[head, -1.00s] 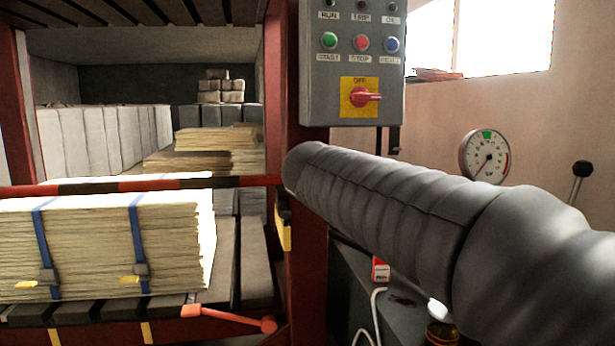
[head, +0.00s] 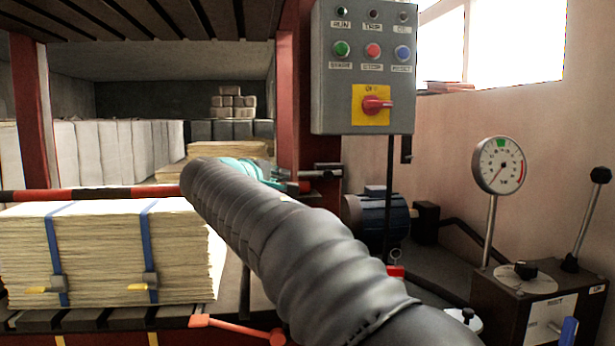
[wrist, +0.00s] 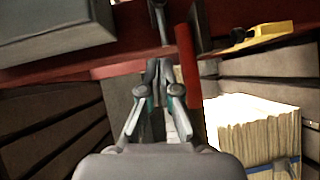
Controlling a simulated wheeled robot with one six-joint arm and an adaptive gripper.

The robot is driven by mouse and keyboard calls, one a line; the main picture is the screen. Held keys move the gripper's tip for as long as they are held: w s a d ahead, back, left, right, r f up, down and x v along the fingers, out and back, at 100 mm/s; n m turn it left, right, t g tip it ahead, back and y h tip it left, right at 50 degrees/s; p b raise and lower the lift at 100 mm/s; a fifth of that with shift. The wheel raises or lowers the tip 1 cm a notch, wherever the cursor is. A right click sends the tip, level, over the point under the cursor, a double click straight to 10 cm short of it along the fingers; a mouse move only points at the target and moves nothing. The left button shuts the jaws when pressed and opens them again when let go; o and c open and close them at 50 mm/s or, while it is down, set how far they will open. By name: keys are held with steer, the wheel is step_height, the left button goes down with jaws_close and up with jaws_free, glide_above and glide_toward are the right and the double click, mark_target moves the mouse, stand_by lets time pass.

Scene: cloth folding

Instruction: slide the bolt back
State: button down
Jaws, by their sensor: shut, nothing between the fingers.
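My gripper (wrist: 158,66) is shut and empty, its fingertips close together below the red beam in the wrist view. A thin grey metal piece, which looks like the bolt (wrist: 158,15), lies just beyond the tips; I cannot tell whether they touch it. In the head view a dark rod with a small end (head: 322,174), likely the same bolt, sticks out beside the red post (head: 290,120). The teal part of my gripper (head: 245,166) shows left of it, and my grey sleeved arm hides its lower side. A red-and-black striped bar (head: 90,193) runs across the opening.
A strapped sheet stack (head: 105,250) lies on the slatted deck at left. An orange lever (head: 235,325) sits below it. A control box (head: 362,65) hangs on the post. A gauge (head: 500,165) and a lever-topped unit (head: 535,300) stand at right.

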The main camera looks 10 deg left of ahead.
steer(key=p, duration=0.1)
glide_toward(310, 174)
steer(key=x, duration=0.3)
steer(key=shift+w+d+r, duration=0.25)
steer(key=shift+d, duration=0.1)
steer(key=shift+w+d+f, duration=0.1)
steer(key=shift+w+d, duration=0.2)
steer(key=shift+d, duration=0.2)
steer(key=shift+w+d+f, duration=0.1)
steer(key=shift+w+d, duration=0.15)
steer(key=shift+d, duration=0.3)
steer(key=shift+w+d+f, duration=0.1)
steer(key=shift+w+d, duration=0.25)
steer(key=shift+d, duration=0.4)
